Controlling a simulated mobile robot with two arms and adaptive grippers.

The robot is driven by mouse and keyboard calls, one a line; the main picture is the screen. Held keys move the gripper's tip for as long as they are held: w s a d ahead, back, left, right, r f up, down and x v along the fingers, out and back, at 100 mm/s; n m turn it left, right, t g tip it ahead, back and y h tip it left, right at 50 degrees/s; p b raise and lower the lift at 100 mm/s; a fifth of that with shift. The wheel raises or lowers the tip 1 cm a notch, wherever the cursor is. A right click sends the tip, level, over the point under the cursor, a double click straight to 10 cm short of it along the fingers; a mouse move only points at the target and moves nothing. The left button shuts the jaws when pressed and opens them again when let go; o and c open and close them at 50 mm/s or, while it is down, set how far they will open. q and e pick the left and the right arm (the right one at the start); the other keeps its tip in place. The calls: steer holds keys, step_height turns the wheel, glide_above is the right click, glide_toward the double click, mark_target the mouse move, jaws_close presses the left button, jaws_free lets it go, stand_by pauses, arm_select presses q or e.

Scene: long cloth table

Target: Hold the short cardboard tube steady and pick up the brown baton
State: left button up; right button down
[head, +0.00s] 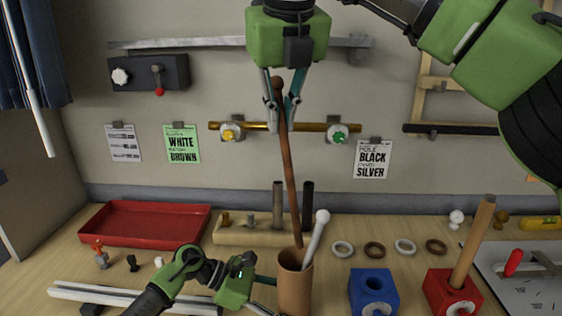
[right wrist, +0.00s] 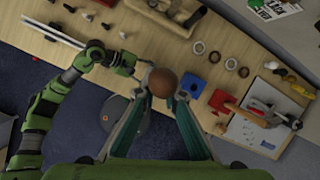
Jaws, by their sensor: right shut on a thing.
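The brown baton (head: 288,165) hangs nearly upright, its round head (right wrist: 163,82) at the top. My right gripper (head: 283,118) is shut on it just below the head, high above the table. The baton's lower end reaches the rim of the short cardboard tube (head: 295,285); I cannot tell if the tip is just inside or just clear of it. A white baton (head: 316,232) stands in the tube, leaning right. My left gripper (head: 268,281) is low at the tube's left side. Its fingertips are at the tube, but their grip is hidden.
A red tray (head: 145,205) lies at back left, beside a wooden block (head: 230,228) with pegs. A blue block (head: 373,292), a red block with a wooden post (head: 473,245) and several rings stand right. A brass rail (head: 290,127) is on the wall behind.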

mark_target(281, 80)
steer(key=shift+r, duration=2.8)
arm_select(q)
steer(key=o, duration=0.9)
